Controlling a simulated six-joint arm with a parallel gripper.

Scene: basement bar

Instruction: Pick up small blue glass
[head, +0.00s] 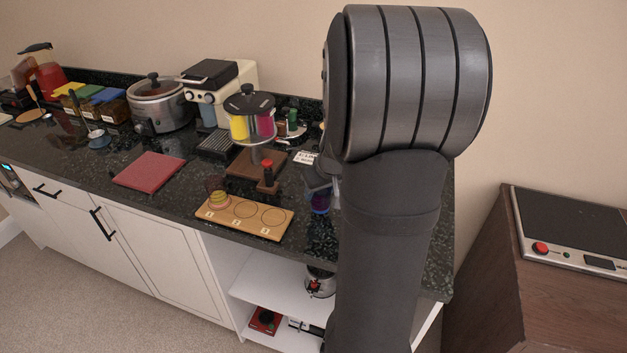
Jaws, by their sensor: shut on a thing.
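The small blue glass (320,204) shows as a dark blue, see-through shape at the lower end of my gripper (318,190), right of the numbered wooden board. My gripper is shut on it, with my arm hiding much of the gripper and the glass's right side. I cannot tell whether the glass touches the counter.
The wooden board (275,226) has numbered round spots, with a striped glass (217,190) at spot 1. A red mat (149,171) lies left on the dark counter (120,150).

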